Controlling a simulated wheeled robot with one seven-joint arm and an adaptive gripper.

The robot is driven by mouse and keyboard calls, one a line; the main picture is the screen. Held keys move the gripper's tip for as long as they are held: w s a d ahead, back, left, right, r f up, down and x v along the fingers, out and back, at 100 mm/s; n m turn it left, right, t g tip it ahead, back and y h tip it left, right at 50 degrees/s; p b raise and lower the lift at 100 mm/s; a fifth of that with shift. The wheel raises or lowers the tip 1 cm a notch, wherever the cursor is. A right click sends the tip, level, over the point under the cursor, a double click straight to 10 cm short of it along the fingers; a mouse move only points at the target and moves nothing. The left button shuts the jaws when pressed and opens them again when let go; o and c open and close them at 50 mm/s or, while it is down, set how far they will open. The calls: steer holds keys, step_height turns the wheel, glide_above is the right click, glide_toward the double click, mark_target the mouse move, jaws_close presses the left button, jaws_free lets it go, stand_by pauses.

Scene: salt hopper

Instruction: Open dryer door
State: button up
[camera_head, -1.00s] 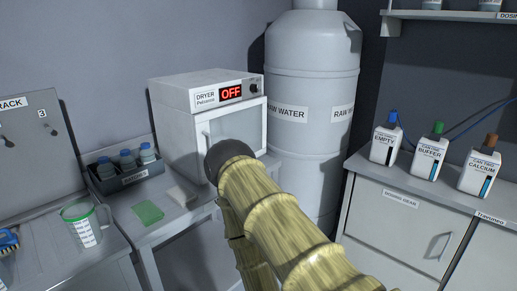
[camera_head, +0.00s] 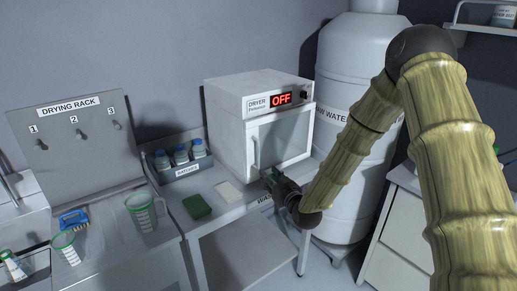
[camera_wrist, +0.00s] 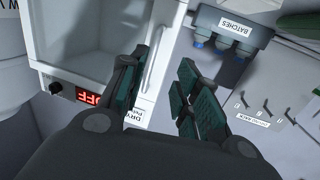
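The dryer (camera_head: 228,130) is a white box on a bench, with a red OFF display (camera_head: 281,99) on top front. Its windowed door (camera_head: 285,137) looks shut, with a pale upright bar handle (camera_head: 255,150) at its left side. My gripper (camera_head: 272,178) is in front of the door's lower part, below the handle in the head view. In the wrist view the dryer shows upside down. There my gripper (camera_wrist: 158,68) is open, and the handle (camera_wrist: 154,60) appears between its spread fingers. I cannot tell whether they touch it.
A white sponge-like block (camera_head: 229,192) and green pad (camera_head: 197,206) lie on the bench before the dryer. A batches rack with bottles (camera_head: 180,159) stands left of it. A large water tank (camera_head: 352,60) stands close on the right.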

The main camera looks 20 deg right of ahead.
step_height(320, 180, up, 3)
steer(key=w, duration=0.1)
steer(key=p, duration=0.4)
glide_above(258, 166)
steer(key=shift+w+d+t, duration=0.1)
steer(key=shift+w+t, duration=0.15)
steer(key=shift+t, duration=0.15)
jaws_close()
